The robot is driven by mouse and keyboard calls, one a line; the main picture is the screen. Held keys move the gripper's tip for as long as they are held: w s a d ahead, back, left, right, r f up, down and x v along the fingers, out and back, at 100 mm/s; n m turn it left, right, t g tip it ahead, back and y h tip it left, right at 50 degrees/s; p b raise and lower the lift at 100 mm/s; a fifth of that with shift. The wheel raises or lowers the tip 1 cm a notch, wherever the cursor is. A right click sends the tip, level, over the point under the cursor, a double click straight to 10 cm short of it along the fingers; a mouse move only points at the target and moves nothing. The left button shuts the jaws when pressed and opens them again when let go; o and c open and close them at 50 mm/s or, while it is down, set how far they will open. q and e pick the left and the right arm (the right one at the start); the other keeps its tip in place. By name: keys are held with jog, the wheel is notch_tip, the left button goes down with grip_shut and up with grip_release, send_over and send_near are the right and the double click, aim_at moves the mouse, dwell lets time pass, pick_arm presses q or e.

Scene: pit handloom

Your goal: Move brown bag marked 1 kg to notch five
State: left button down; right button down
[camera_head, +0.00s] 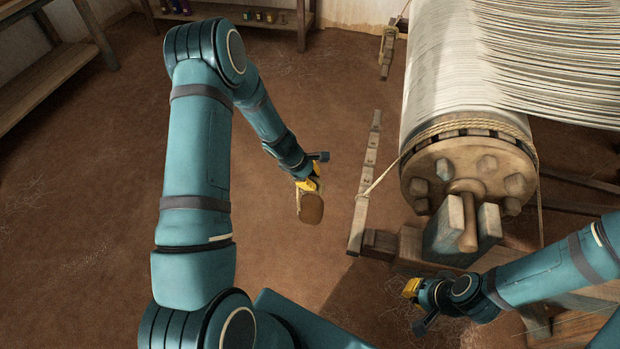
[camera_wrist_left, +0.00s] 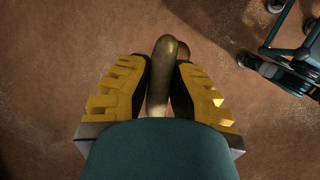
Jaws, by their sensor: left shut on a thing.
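A small brown bag (camera_head: 311,208) hangs from my left gripper (camera_head: 308,185) in the head view, above bare floor. Its marking is not readable. In the left wrist view the yellow fingers of my left gripper (camera_wrist_left: 160,90) are closed on the bag's upper part (camera_wrist_left: 163,70). A notched wooden lever (camera_head: 367,175) stands to the right of the bag, apart from it. A rope runs from the lever to the beam. The notch numbers are too small to read. My right gripper (camera_head: 411,288) is low at the right, and its fingertips are unclear.
A big warp beam (camera_head: 468,172) with white threads and a pegged wooden end fills the right side. A wooden block (camera_head: 382,243) sits at the lever's foot. Shelves (camera_head: 240,14) stand at the back and a bench (camera_head: 50,75) at the left. The floor between is clear.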

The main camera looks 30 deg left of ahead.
pick_arm(q)
jog(key=shift+s+a+r, duration=0.1)
jog(key=shift+s+a, duration=0.15)
jog(key=shift+a, duration=0.9)
jog(key=shift+s+a, duration=0.25)
jog(key=shift+a, duration=0.85)
jog(key=s+a+r, duration=0.1)
jog(key=s+a, duration=0.1)
jog(key=a, duration=0.7)
jog(key=shift+a+p, duration=0.3)
jog(key=shift+a, duration=0.05)
jog(key=shift+s, duration=0.1)
jog(key=shift+d, duration=0.1)
jog(key=s+d+m+g, duration=0.3)
jog(key=s+d+m, duration=0.1)
jog(key=d+m, duration=0.6)
jog(key=s+d+f+m+g+y, duration=0.1)
jog(key=s+d+m+g, duration=0.3)
jog(key=d+m, duration=0.6)
jog(key=s+d, duration=0.1)
jog(key=d, duration=0.2)
jog(key=shift+d+f+g, duration=0.25)
jog(key=shift+g, duration=0.05)
jog(key=shift+w, duration=0.15)
